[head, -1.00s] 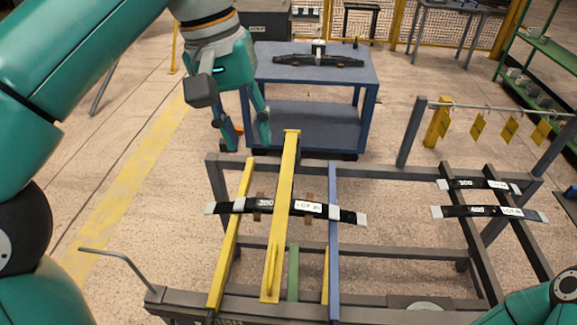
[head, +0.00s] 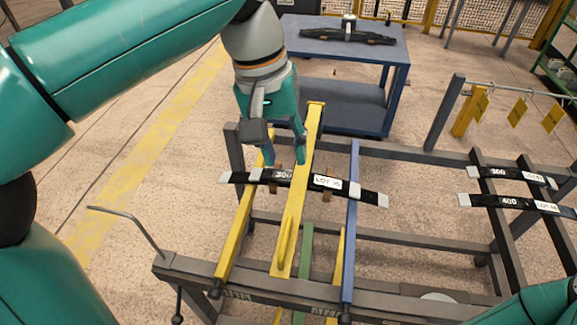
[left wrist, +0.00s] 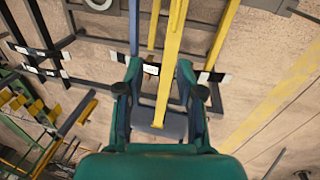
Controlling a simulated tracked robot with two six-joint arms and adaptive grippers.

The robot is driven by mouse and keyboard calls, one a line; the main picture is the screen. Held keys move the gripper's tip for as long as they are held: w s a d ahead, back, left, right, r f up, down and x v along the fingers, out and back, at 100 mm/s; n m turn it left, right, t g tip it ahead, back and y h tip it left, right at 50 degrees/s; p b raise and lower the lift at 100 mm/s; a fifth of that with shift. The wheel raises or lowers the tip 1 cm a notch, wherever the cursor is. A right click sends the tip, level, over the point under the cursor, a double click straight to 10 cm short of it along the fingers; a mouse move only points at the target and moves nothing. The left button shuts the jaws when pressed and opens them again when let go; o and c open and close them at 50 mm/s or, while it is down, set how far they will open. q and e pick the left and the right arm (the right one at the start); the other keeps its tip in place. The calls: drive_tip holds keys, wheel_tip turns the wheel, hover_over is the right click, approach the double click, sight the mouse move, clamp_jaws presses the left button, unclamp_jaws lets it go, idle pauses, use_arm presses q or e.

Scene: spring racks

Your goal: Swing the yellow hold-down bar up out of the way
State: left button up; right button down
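The yellow hold-down bar (head: 297,190), with a loop handle near its front end, lies down across the middle of a dark leaf spring (head: 362,194) with a "LOT 35" label. My left gripper (head: 285,154) hangs over the far half of the rack, by the bar's far part. Its fingers are apart and hold nothing. In the left wrist view the bar (left wrist: 168,62) runs between the open fingers (left wrist: 160,70); whether they touch it cannot be told. My right gripper is out of view; only part of the right arm shows at lower right.
Beside the bar are a yellow rail (head: 236,235) on the left and a blue rail (head: 350,225) on the right. More springs (head: 510,203) lie on the rack's right side. A blue cart (head: 388,75) stands behind. A bent rod (head: 125,215) sticks out at the front left.

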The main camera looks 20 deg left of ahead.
use_arm(q)
drive_tip(key=shift+d+f, duration=0.15)
drive_tip(key=shift+f, duration=0.65)
drive_tip(key=shift+d+f, duration=0.1)
drive_tip(key=shift+f, duration=0.65)
clamp_jaws()
drive_tip(key=shift+w, duration=0.1)
